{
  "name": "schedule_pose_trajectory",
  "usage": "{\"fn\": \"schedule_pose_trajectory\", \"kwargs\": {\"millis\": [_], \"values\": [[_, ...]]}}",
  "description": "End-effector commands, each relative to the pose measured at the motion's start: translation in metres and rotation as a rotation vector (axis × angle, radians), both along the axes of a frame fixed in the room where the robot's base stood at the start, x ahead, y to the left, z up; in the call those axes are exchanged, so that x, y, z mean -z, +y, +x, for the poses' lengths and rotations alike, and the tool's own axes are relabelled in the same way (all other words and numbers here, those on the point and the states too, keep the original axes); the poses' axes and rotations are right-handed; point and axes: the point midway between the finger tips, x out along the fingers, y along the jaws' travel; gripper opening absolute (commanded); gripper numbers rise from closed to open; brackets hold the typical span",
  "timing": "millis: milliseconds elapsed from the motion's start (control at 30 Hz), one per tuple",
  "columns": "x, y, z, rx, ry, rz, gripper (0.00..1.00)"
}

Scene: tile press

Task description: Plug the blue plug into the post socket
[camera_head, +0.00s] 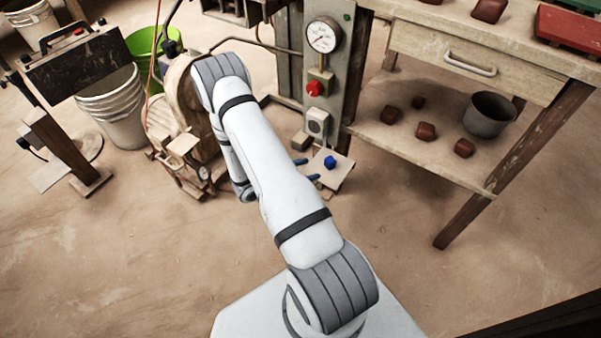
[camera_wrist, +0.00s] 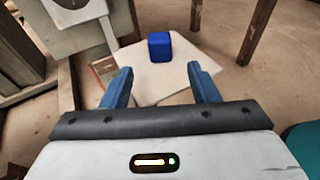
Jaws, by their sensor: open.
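The blue plug (camera_head: 330,162) is a small blue block on a pale flat board (camera_head: 341,178) at the foot of the post (camera_head: 347,80). In the wrist view the plug (camera_wrist: 159,46) stands on the board (camera_wrist: 150,88), a little beyond and between my fingertips. My gripper (camera_head: 307,169) has blue fingers and is open and empty; in the wrist view the fingers (camera_wrist: 162,78) are spread apart, not touching the plug. The post socket (camera_head: 318,122) is a pale box low on the post, above and behind the plug. It shows partly at upper left in the wrist view (camera_wrist: 72,5).
A gauge (camera_head: 323,35) and red button (camera_head: 315,88) sit higher on the post. A wooden bench (camera_head: 480,150) with brown lumps and a grey pot (camera_head: 487,115) stands right. Round wooden machinery (camera_head: 180,100) and buckets (camera_head: 117,115) stand left. The floor in front is clear.

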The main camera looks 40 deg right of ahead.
Motion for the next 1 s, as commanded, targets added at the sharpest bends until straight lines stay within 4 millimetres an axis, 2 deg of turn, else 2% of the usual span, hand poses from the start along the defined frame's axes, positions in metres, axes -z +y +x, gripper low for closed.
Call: {"fn": "schedule_pose_trajectory", "kwargs": {"millis": [300, 500, 700, 967, 1000], "values": [[0.014, -0.046, -0.004, 0.002, -0.001, 0.0, 0.55], [0.018, -0.065, -0.005, 0.002, 0.0, 0.0, 0.55], [0.019, -0.072, -0.005, 0.0, 0.0, 0.0, 0.55], [0.018, -0.073, -0.005, -0.001, -0.001, 0.0, 0.55], [0.018, -0.073, -0.005, -0.001, -0.001, 0.0, 0.51]]}}
